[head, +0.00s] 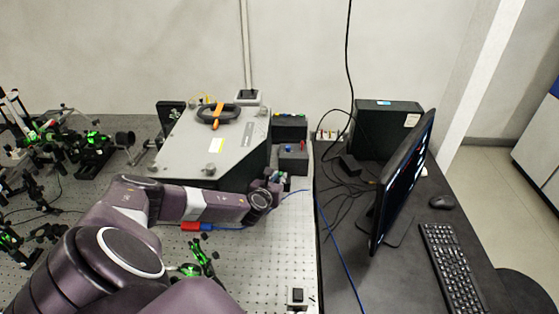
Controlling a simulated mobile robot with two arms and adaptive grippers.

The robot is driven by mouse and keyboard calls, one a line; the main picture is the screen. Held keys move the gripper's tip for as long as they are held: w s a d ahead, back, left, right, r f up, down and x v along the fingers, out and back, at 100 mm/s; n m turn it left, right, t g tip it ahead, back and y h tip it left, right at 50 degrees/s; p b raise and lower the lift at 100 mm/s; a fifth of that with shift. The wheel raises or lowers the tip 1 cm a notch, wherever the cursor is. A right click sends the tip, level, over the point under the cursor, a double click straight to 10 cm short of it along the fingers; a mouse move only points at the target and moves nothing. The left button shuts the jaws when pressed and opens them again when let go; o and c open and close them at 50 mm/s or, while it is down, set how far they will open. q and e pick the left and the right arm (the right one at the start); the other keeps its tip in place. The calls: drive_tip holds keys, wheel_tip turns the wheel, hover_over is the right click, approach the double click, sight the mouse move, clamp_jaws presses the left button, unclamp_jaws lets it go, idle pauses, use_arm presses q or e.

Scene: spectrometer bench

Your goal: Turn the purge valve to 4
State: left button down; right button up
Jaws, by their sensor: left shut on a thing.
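My left gripper (277,183) is at the front right corner of the grey-topped spectrometer box (212,140). It is shut on a small part there, which I take to be the purge valve. The gripper and wrist hide nearly all of that part, so its pointer and numbers cannot be read. My left arm crosses in front of the box and covers much of its front side. My right gripper is not in view.
A black box with a red and a blue knob (293,158) stands just right of the gripper. A blue hose (338,249) runs across the bench edge. Optics mounts (92,150) crowd the left. A monitor (403,180) and keyboard (452,265) occupy the right desk.

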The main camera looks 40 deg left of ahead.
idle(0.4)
use_arm(q)
drive_tip(key=c, duration=1.9)
unclamp_jaws()
drive_tip(key=shift+s, duration=0.1)
drive_tip(key=v, duration=1.2)
drive_tip(key=shift+f, duration=0.1)
